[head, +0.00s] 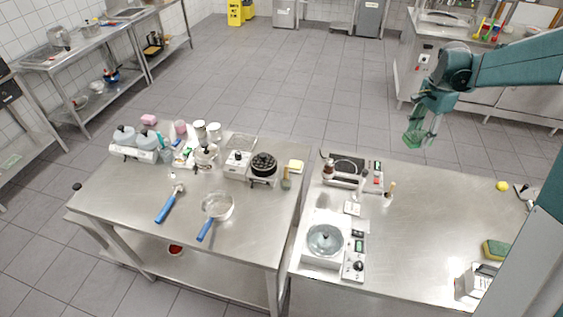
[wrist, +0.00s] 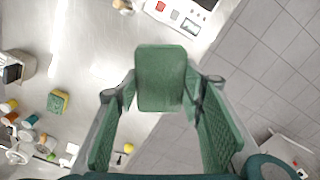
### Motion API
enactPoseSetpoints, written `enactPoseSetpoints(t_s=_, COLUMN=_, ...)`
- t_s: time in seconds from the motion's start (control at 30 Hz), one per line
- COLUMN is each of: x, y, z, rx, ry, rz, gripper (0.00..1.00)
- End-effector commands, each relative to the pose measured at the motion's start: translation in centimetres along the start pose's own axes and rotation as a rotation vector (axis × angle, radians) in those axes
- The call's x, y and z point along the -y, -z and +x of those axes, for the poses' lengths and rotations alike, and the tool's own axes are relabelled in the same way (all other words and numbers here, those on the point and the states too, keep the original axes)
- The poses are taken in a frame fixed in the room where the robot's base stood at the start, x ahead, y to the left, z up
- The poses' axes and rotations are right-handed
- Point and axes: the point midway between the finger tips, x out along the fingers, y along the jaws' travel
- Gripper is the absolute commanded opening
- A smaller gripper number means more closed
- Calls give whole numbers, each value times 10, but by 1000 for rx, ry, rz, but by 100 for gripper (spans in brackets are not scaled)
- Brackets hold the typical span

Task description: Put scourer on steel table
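A green and yellow scourer (head: 495,250) lies on the right steel table (head: 430,215), near its right end. It also shows in the wrist view (wrist: 58,102), left of my fingers. A second steel table (head: 140,200) stands at left with a narrow gap between them. My gripper (head: 418,133) is up in the air beyond the far edge of the right table, well away from the scourer. In the wrist view my gripper (wrist: 160,115) has its green fingers spread, with nothing visible between them.
Scales with a glass lid (head: 325,240) and a hotplate-like device (head: 345,168) stand on the right table's left side. A yellow ball-like item (head: 502,186) lies near its far right. The right table's middle is clear. The left table holds a blue-handled pan (head: 217,206) and several containers.

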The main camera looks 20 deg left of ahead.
Motion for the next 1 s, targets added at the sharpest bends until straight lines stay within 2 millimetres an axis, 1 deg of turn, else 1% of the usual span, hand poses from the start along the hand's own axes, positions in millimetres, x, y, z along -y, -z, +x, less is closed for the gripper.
enactPoseSetpoints(t_s=0.03, x=4, y=-18, z=0, rx=0, ry=0, rz=-26, gripper=35)
enactPoseSetpoints(t_s=0.27, x=18, y=-86, z=-1, rx=0, ry=0, rz=-130, gripper=35)
enactPoseSetpoints(t_s=0.3, x=20, y=-98, z=-1, rx=0, ry=0, rz=-150, gripper=35)
enactPoseSetpoints(t_s=0.37, x=22, y=-115, z=-1, rx=0, ry=0, rz=-177, gripper=35)
enactPoseSetpoints(t_s=0.5, x=25, y=-157, z=-2, rx=0, ry=0, rz=-241, gripper=35)
enactPoseSetpoints(t_s=0.77, x=25, y=-232, z=-1, rx=1, ry=1, rz=-360, gripper=35)
enactPoseSetpoints(t_s=1.0, x=18, y=-300, z=-1, rx=1, ry=1, rz=-470, gripper=35)
